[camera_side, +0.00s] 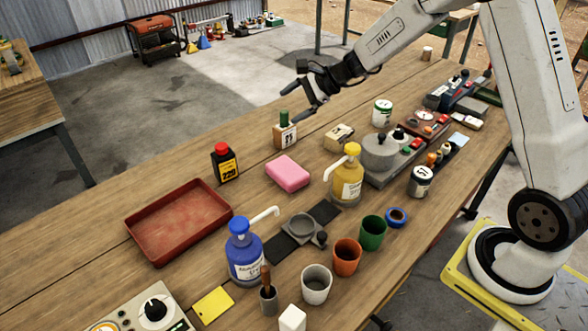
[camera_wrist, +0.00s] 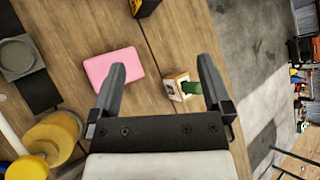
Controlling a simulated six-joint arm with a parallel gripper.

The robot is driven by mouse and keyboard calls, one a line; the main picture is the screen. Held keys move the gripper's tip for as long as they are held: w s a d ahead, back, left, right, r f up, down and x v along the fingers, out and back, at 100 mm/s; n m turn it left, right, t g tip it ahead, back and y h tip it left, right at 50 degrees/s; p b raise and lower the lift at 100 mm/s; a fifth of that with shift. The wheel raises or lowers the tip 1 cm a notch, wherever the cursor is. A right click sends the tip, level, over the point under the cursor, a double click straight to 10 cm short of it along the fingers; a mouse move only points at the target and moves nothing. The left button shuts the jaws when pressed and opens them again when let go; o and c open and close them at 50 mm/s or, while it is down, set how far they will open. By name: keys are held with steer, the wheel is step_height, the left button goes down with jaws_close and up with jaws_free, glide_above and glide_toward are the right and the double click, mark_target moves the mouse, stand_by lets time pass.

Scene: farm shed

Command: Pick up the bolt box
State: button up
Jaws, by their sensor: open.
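A small tan carton (camera_side: 339,138) with a dark mark on top lies on the workbench in the side view and looks like the bolt box; I cannot make it out in the wrist view. A light wooden block (camera_side: 284,136) with a numbered label and a green cylinder on top stands to its left. In the wrist view this block (camera_wrist: 176,87) shows between my fingers, nearer the right one. My gripper (camera_side: 296,104) is open and empty, raised above the bench near the block and carton. It also shows in the wrist view (camera_wrist: 162,65).
A pink sponge (camera_side: 288,173), a black bottle with a red cap (camera_side: 225,163) and a yellow pump bottle (camera_side: 347,178) stand nearby. A grey machine (camera_side: 380,158) is right of the carton. A red tray (camera_side: 180,222) lies at left. Bare wood surrounds the block.

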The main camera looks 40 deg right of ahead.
steer(key=s+a+f+n+g+h, duration=0.1)
steer(key=s+a+f+n+g, duration=0.35)
steer(key=n, duration=0.65)
step_height(320, 180, up, 8)
steer(key=r+n+g+h, duration=0.1)
steer(key=n+g+h, duration=0.1)
steer(key=n+h, duration=2.15)
glide_above(332, 139)
steer(key=a, duration=0.4)
steer(key=n+y, duration=0.4)
steer(key=shift+h, duration=0.25)
step_height(332, 139, down, 20)
steer(key=shift+r, duration=0.15)
steer(key=shift+f, duration=0.55)
steer(key=shift+x, duration=1.35)
steer(key=shift+d, duration=0.1)
